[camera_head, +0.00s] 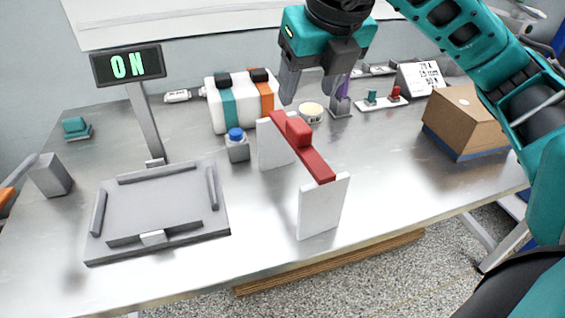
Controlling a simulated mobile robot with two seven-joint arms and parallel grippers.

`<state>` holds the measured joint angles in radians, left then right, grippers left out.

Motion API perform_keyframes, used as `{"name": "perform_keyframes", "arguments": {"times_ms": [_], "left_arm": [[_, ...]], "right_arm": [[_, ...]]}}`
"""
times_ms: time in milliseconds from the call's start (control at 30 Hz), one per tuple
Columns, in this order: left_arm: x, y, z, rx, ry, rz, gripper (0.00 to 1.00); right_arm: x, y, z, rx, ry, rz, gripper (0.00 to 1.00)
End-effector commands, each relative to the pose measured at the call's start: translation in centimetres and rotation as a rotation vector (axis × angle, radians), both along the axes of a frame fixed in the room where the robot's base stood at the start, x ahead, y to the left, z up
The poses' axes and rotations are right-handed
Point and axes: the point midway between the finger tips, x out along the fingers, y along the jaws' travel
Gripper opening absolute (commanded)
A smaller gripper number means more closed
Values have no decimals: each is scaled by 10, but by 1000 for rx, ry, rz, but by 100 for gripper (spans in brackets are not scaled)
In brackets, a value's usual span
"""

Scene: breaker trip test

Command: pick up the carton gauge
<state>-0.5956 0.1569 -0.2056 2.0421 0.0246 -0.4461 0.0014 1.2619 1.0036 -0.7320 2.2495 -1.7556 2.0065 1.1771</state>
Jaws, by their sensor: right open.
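The carton gauge (314,161) looks to be the red bar with a raised red grip block and a white plate leg at each end. It stands upright on the metal table, right of the middle. My right gripper (308,92) is above and behind it, fingers pointing down and spread apart, with nothing between them. The fingertips appear clear of the red grip. A brown carton (466,118) sits at the right of the table.
A blue-button box (237,146), striped white container (241,101) and round tin (311,112) stand behind the gauge. The table (400,185) is clear right of the gauge.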

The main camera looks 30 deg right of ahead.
Motion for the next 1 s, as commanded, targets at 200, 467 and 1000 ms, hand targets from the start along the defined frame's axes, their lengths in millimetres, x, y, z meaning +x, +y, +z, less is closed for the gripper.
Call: {"name": "perform_keyframes", "arguments": {"times_ms": [200, 467, 1000], "left_arm": [[-1, -6, -10, -10, 10, -6, 43], [2, -8, -5, -22, 2, -2, 43], [2, -8, -14, -21, 2, -3, 43]], "right_arm": [[15, -2, -43, 2, 8, 1, 62], [25, -3, -64, 3, 6, 4, 62], [41, -7, -112, 4, 3, 7, 62]]}}
